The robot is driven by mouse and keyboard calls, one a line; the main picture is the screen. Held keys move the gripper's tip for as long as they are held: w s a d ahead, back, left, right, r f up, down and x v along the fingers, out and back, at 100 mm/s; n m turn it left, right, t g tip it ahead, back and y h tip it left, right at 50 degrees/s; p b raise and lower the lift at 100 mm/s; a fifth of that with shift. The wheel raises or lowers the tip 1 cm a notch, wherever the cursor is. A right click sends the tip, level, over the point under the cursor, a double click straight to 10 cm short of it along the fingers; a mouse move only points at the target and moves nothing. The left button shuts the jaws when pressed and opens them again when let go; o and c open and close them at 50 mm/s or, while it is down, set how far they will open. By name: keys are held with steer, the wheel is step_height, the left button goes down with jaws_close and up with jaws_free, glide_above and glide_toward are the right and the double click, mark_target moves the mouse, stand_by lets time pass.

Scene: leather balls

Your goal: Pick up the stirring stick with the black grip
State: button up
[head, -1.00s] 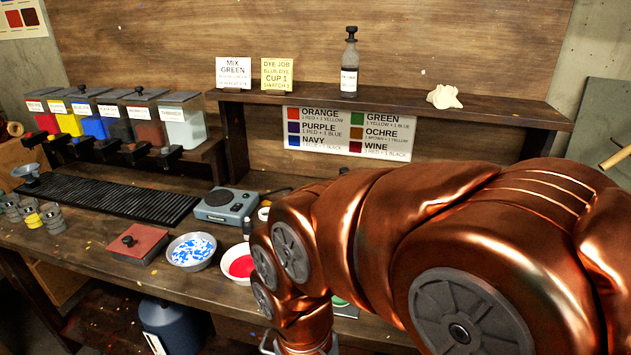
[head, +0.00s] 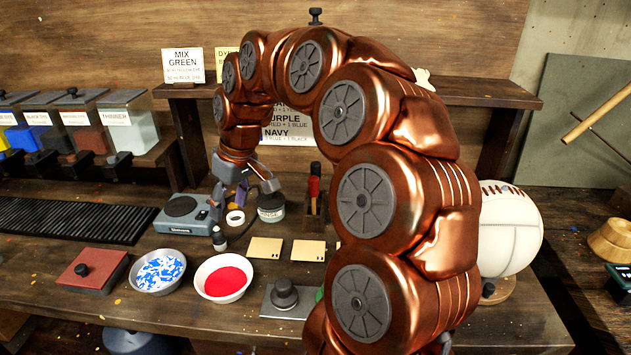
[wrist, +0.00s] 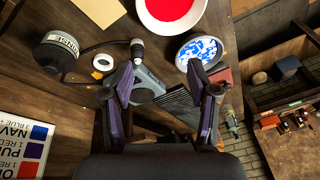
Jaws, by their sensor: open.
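A block holder (head: 314,205) stands at the back of the bench, right of the rinse jar, with upright handles in it. One has a black grip (head: 315,168); a red grip (head: 314,187) shows just below and in front of it. I cannot tell if the black grip belongs to a stirring stick. My gripper (head: 243,192) points down above the bench, left of the holder and near the rinse jar. It is open and empty, its two purple-lined fingers (wrist: 160,88) apart in the wrist view. The holder is not seen in the wrist view.
The rinse jar (head: 271,208), white ring (head: 235,217) and grey device (head: 183,213) stand near my gripper. Bowls of red (head: 223,279) and blue-white (head: 159,272) dye are in front. Tan cards (head: 265,248) lie flat. A shelf (head: 455,93) overhangs the back. A white ball (head: 508,230) stands right.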

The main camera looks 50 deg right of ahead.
mark_target(317, 163)
steer(key=w+d+f+m, duration=0.1)
steer(key=d, duration=0.9)
steer(key=w+d+f+m+t+h, duration=0.1)
steer(key=d, duration=0.9)
steer(key=w+d+f+m+t+h, duration=0.1)
steer(key=d, duration=1)
steer(key=shift+w+f, duration=0.1)
steer(key=shift+w, duration=0.05)
steer(key=shift+p+x, duration=1.6)
steer(key=shift+x, duration=2.25)
steer(key=shift+d, duration=0.1)
jaws_close()
